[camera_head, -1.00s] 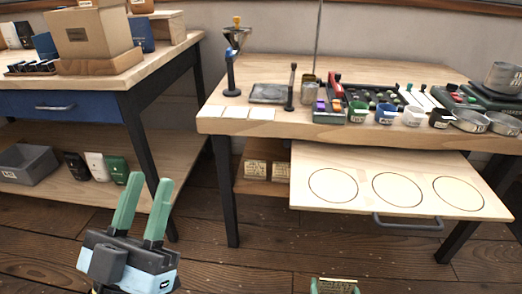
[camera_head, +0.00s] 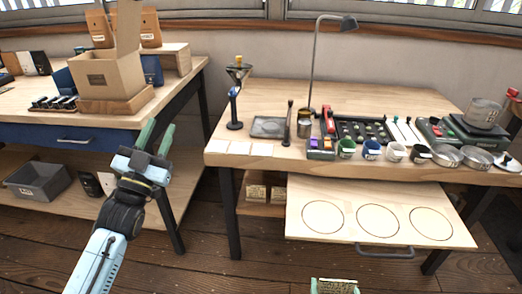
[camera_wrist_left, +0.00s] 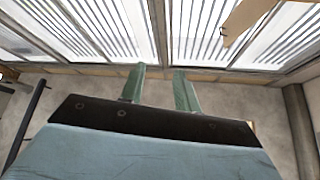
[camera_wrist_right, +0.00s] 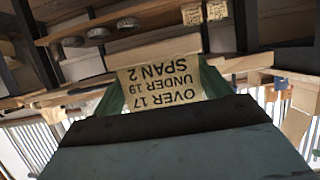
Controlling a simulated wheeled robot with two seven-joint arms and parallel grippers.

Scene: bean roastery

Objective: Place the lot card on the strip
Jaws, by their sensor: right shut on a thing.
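A tan lot card (camera_wrist_right: 160,82) printed "OVER 17 UNDER 19 SPAN 2" is between the green fingers of my right gripper (camera_wrist_right: 158,90), which is shut on it. In the head view the card (camera_head: 336,282) and the tips of my right gripper (camera_head: 335,287) show only at the bottom edge, in front of the pull-out board. A strip of pale squares (camera_head: 234,147) lies along the front left edge of the right table, well apart from the card. My left gripper (camera_head: 156,136) is open and empty near the blue-drawer table; its fingers also stand apart in the left wrist view (camera_wrist_left: 160,85).
The pull-out board (camera_head: 341,236) with three circles juts out from the right table (camera_head: 285,97). Several cups, tins and a lamp (camera_head: 312,75) stand on that table. Two similar cards (camera_head: 257,193) sit on the shelf below. A cardboard box (camera_head: 105,80) stands on the left table.

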